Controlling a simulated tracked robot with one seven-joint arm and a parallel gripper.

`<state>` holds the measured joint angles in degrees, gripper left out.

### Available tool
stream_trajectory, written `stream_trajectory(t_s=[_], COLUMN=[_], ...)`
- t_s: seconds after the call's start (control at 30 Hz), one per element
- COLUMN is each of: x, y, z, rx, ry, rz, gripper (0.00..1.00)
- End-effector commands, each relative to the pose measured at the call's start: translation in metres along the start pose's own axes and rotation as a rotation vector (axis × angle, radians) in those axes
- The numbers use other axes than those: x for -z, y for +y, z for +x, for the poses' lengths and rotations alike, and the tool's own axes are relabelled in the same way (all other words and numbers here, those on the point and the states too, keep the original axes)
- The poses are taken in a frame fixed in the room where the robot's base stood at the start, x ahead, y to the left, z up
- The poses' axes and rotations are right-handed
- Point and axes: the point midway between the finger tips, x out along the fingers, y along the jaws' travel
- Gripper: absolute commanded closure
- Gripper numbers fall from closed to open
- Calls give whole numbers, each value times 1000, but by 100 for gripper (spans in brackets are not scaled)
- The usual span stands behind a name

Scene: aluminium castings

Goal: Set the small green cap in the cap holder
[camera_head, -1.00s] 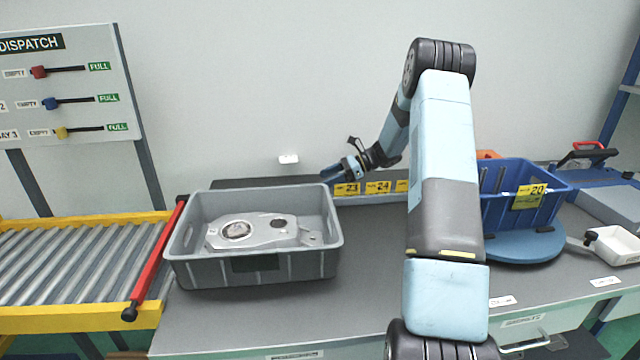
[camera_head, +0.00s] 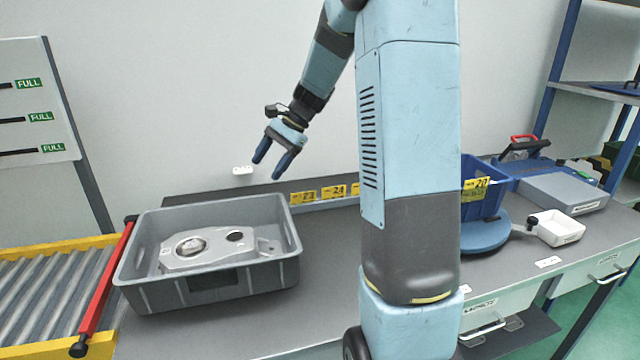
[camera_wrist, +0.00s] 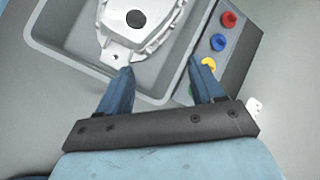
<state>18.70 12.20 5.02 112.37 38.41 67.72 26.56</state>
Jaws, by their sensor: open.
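In the wrist view a dark strip (camera_wrist: 240,55) beside the grey tote carries a row of small round caps: red (camera_wrist: 229,19), blue (camera_wrist: 218,42) and yellow (camera_wrist: 208,64). A bit of green (camera_wrist: 191,89) shows at the row's near end, beside my right finger; this looks like the small green cap, mostly hidden. I cannot tell whether this strip is the cap holder. My gripper (camera_head: 270,168) is open and empty, pointing down above the back of the tote. In the wrist view its fingers (camera_wrist: 160,68) stand wide apart over the tote's edge.
The grey tote (camera_head: 215,290) holds a metal casting (camera_head: 215,247). A roller conveyor with a red bar (camera_head: 104,290) lies left of it. A blue bin (camera_head: 485,205), a round blue stand (camera_head: 485,235) and a white tray (camera_head: 557,229) are on the right. The wall stands close behind.

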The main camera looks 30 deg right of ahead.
Motion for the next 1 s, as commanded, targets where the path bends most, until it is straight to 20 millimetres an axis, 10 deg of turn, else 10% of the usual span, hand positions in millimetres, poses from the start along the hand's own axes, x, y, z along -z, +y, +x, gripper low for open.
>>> stream_trajectory(t_s=[0.5, 1.0], x=[-121, -189], y=[81, 178], z=[-42, -65], rx=[-152, -290], ry=[312, 596], rz=[-488, -944], gripper=[33, 33])
